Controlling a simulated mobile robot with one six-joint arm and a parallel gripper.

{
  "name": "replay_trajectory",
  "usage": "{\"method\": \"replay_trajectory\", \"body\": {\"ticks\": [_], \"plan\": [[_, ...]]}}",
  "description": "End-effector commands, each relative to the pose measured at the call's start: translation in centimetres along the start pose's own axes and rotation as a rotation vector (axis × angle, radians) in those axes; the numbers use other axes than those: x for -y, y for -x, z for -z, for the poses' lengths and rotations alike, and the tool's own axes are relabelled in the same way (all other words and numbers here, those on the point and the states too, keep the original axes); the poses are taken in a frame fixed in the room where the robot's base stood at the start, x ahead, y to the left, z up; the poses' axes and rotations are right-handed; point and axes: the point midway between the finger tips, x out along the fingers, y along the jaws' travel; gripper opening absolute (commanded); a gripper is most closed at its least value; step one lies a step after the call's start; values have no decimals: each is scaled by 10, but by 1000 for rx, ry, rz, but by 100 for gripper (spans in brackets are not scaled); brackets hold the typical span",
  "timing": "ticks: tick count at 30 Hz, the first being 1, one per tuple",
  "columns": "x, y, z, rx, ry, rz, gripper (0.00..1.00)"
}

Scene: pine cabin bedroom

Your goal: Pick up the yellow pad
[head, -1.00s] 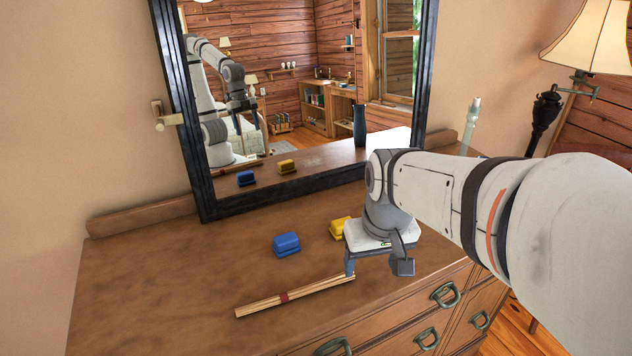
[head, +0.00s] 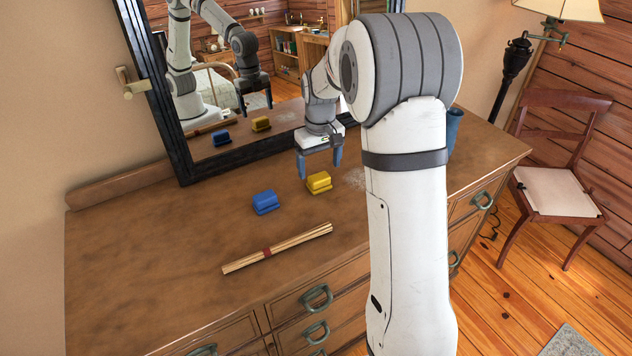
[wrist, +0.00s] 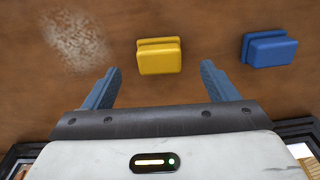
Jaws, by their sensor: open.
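The yellow pad (head: 319,182) lies on the wooden dresser top, right of a blue pad (head: 265,202). My gripper (head: 319,173) is open and empty above the dresser at the yellow pad, its fingers pointing down. In the wrist view the yellow pad (wrist: 159,55) lies ahead of the fingertips, between their lines, and nothing is between the fingers (wrist: 160,78). The blue pad (wrist: 269,48) is to the right there, beyond the right finger. I cannot tell the exact height of the fingertips above the pad.
A bundle of sticks with a red band (head: 277,249) lies near the front of the dresser (head: 150,265). A dark-framed mirror (head: 165,110) stands behind. A blue-grey vase (head: 452,130) is at the right, partly behind my arm. A pale dusty patch (wrist: 78,40) marks the wood. The left dresser top is clear.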

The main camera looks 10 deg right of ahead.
Motion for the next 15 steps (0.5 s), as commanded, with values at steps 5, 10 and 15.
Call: {"method": "replay_trajectory", "body": {"ticks": [5,10,15], "plan": [[0,-24,0,5,-1,1,80],[0,-46,0,2,-2,1,80],[-1,-50,0,0,-2,0,80]]}}
